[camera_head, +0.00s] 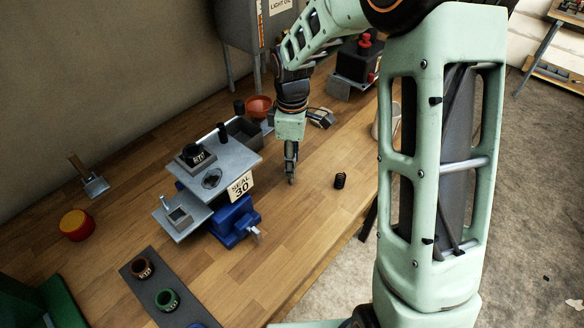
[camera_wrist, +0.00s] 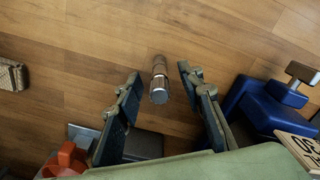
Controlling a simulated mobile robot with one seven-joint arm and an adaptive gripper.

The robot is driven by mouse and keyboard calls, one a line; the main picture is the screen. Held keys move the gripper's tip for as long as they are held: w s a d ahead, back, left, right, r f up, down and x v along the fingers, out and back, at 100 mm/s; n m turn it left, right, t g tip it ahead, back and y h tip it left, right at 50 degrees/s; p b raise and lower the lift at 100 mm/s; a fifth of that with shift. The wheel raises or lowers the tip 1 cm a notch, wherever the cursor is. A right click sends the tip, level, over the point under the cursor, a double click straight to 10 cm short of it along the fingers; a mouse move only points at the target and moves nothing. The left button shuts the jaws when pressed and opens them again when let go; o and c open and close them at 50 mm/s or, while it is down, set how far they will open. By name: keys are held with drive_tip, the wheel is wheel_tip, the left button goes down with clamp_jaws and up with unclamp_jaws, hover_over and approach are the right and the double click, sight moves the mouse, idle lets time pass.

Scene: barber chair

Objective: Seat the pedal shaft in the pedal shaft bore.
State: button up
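In the wrist view a ringed metallic cylinder, seemingly the pedal shaft (camera_wrist: 159,80), shows between my fingertips, with a gap on each side. My gripper (camera_wrist: 158,72) is open and points down; in the head view my gripper (camera_head: 291,178) is low over the bench, right of the vise. A short dark cylinder (camera_head: 340,181) stands on the bench to its right; I cannot tell whether it is the same piece. A grey metal plate (camera_head: 237,158) above the vise has a dark round opening (camera_head: 212,178), perhaps the pedal shaft bore; its inside is unclear.
The blue vise (camera_head: 236,222) and "SEAL 30" sign (camera_head: 240,186) stand left of my gripper. A dark mat (camera_head: 187,312) with coloured rings lies in front. The wooden bench is clear to the front right.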

drive_tip(key=shift+c, duration=0.2)
clamp_jaws()
drive_tip(key=shift+r, duration=0.15)
drive_tip(key=shift+r+p, duration=0.75)
drive_tip(key=shift+r, duration=0.15)
drive_tip(key=s+d+r+p, duration=0.3)
drive_tip(key=s+r+p, duration=0.3)
drive_tip(key=s+r, duration=0.5)
drive_tip(key=shift+s+d, duration=0.3)
drive_tip(key=shift+s, duration=0.95)
